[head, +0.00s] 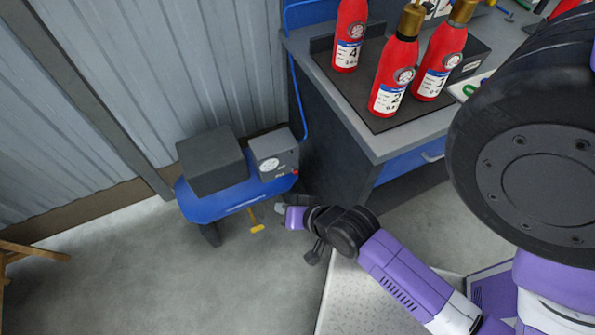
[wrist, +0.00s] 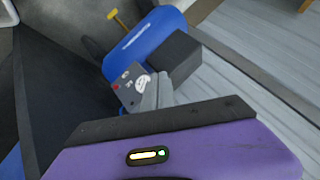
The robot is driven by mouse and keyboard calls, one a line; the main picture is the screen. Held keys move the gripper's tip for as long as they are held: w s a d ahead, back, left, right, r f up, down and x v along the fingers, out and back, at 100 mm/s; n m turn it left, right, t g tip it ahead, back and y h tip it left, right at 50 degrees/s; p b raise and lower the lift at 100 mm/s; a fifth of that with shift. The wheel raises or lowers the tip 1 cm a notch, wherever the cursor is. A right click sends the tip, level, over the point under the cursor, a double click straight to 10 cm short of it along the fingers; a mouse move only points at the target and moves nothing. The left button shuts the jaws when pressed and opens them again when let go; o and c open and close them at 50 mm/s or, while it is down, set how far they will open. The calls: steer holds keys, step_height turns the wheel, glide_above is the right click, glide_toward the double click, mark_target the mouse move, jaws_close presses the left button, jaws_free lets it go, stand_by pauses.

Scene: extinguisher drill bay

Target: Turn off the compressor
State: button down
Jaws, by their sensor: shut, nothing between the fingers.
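The compressor has a blue tank (head: 220,205), a dark grey box on top and a lighter grey control box (head: 272,152) with a round white gauge. A small red control (head: 295,172) sits at the control box's lower right corner. In the wrist view the control box (wrist: 128,92) shows its gauge and a red spot (wrist: 116,86); the blue tank (wrist: 150,35) lies beyond. My gripper (head: 281,207) is shut and empty, just in front of the tank's right end, below the red control in the picture. I cannot tell whether it touches the compressor.
A yellow handle (head: 256,228) hangs below the tank. A workbench (head: 335,120) stands right of the compressor, bearing several red extinguishers (head: 394,75); a blue hose runs down its side. A corrugated wall (head: 150,80) is behind. The floor (head: 140,270) in front is clear.

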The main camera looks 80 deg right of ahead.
mark_target(297, 171)
steer(key=w+d+f+m+g+y+b, duration=0.1)
steer(key=d+f+m, duration=0.25)
steer(key=d, duration=0.25)
steer(key=d+f+m+g+b, duration=0.2)
steer(key=d+f+m, duration=0.15)
steer(key=d, duration=0.35)
steer(key=s+d+m+y, duration=0.1)
steer(key=s+d+m, duration=0.1)
steer(key=d+m, duration=0.1)
steer(key=s+d+m+g+b, duration=0.1)
steer(key=d+m, duration=0.2)
steer(key=d, duration=0.3)
steer(key=shift+s+d+r+y, duration=0.2)
steer(key=shift+s+r+y, duration=0.2)
steer(key=b+x, duration=0.2)
steer(key=x, duration=1.2)
steer(key=shift+s+f+b, duration=0.1)
steer(key=shift+f+b, duration=0.05)
steer(key=shift+b, duration=0.25)
